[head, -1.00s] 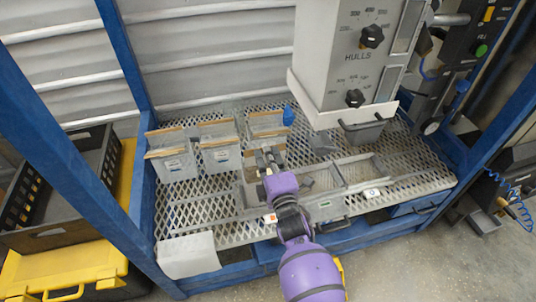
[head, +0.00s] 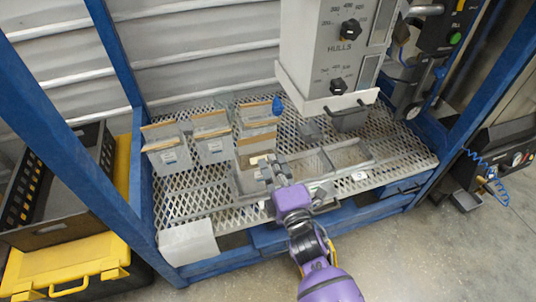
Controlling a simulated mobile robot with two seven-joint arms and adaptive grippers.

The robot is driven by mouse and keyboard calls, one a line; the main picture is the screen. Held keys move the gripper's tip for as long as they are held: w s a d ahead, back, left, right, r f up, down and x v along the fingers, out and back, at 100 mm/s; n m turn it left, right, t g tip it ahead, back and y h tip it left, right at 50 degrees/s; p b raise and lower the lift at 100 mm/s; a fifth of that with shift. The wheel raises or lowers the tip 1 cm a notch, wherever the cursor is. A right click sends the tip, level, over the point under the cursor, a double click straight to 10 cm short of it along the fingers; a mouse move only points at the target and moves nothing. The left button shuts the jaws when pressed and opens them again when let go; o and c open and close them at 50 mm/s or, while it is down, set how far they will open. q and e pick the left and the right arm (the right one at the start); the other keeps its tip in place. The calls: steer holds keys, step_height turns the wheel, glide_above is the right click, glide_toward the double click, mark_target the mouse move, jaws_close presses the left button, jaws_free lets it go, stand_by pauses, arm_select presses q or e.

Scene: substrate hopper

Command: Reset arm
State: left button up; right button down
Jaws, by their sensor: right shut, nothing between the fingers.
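My right gripper (head: 267,167) is dark with a purple wrist and reaches in from the bottom of the head view. It is shut and empty, over the left part of a grey divided tray (head: 325,160) on the mesh bench. A grey box with a tan front edge (head: 257,146) stands just behind the fingertips; I cannot tell whether they touch. My left gripper is not in view.
Several clear bins (head: 170,156) stand at the bench's left. A grey HULLS hopper (head: 325,65) hangs over the back right, above a small scoop (head: 350,119). Blue posts (head: 62,130) frame the bench. A black crate (head: 65,195) and yellow case (head: 70,262) stand left.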

steer(key=s+d+f+m+g+h+p, duration=0.2)
steer(key=s+d+f+m, duration=0.3)
steer(key=m, duration=0.3)
steer(key=s+d+f+m+g+h+p, duration=0.2)
steer(key=s+d+m, duration=0.2)
steer(key=s+m, duration=0.3)
arm_select(q)
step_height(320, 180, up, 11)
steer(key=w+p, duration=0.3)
steer(key=p, duration=0.4)
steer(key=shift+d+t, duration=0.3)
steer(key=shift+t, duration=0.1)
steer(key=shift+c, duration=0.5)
arm_select(e)
steer(key=s+d+f+m+g, duration=0.1)
steer(key=s+d+m, duration=0.1)
steer(key=s, duration=0.7)
steer(key=s+d+f+m+g+h, duration=0.1)
steer(key=s+d, duration=0.3)
steer(key=s, duration=0.5)
steer(key=s+d+f+m+g, duration=0.1)
steer(key=s+d+m+g, duration=0.2)
steer(key=s, duration=0.6)
steer(key=shift+s, duration=0.15)
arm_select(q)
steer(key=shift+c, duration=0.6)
